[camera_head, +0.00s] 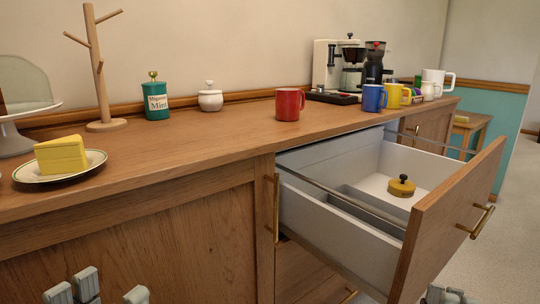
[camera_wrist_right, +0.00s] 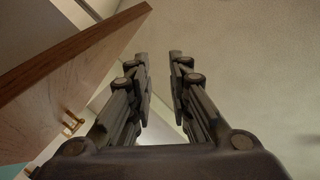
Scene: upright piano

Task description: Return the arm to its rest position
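My right gripper (camera_head: 447,295) shows only as grey tips at the bottom edge of the head view, to the right of the open drawer's front. In the right wrist view, its two dark fingers (camera_wrist_right: 160,62) stand apart with nothing between them. My left gripper (camera_head: 110,289) shows as grey parts at the bottom left of the head view, below the counter's front edge. Most of both arms is out of view.
The drawer (camera_head: 440,215) is pulled out, with a yellow, black-knobbed item (camera_head: 402,189) inside. Floor at right is clear.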

